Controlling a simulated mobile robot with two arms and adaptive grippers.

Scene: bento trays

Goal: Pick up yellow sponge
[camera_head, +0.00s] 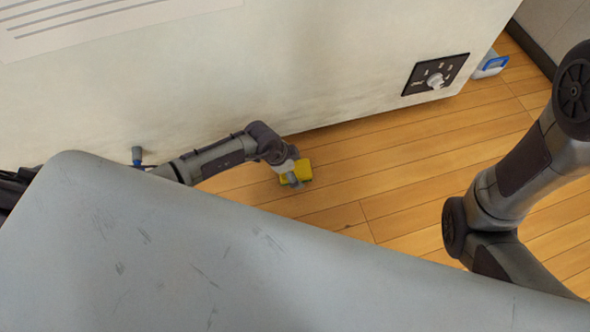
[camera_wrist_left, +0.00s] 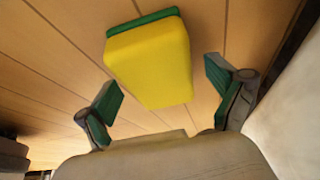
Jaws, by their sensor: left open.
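A yellow sponge (camera_head: 305,167) with a dark green backing shows against the wooden floor. In the left wrist view the yellow sponge (camera_wrist_left: 150,65) is just ahead of my left gripper, a little left of the middle between its fingers. My left gripper (camera_head: 292,178) is close to the sponge in the head view and partly covers it. In the left wrist view my left gripper (camera_wrist_left: 163,90) has its green-padded fingers spread, with nothing held. My right arm shows at the right of the head view, but its gripper is out of view.
A large pale appliance or cabinet (camera_head: 300,60) stands behind the floor strip, with a dark knob panel (camera_head: 436,75). A grey surface (camera_head: 200,260) fills the foreground. A blue and white object (camera_head: 490,66) is at the upper right. The wooden floor right of the sponge is clear.

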